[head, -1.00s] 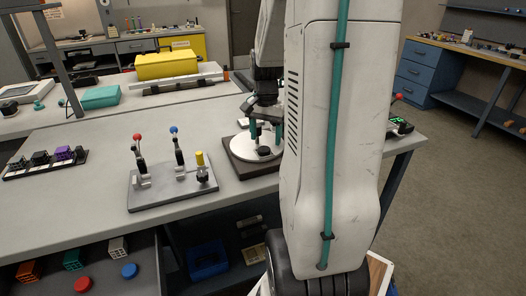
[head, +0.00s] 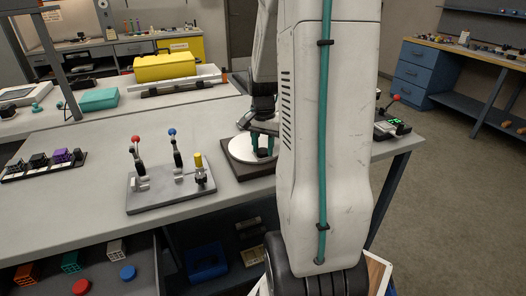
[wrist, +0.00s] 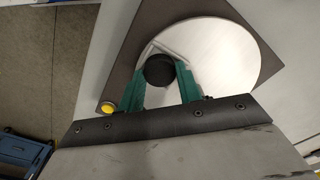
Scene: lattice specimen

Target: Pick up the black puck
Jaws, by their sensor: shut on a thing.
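The black puck (wrist: 159,70) is between the two green fingers of my gripper (wrist: 160,78) in the wrist view, with a finger against each side. It is over the round pale disc (wrist: 225,50) on a dark square base (wrist: 128,42). I cannot tell whether the puck touches the disc. In the head view my gripper (head: 264,146) points down at the disc (head: 240,150), which stands near the right part of the bench. The puck is mostly hidden there by the fingers, and my arm covers the right side of the disc.
A grey board (head: 150,196) with red and blue levers and a yellow knob stands left of the disc. A yellow button (wrist: 108,107) sits at a corner of the dark base. A device with a red-knobbed stick (head: 391,127) stands right of my arm.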

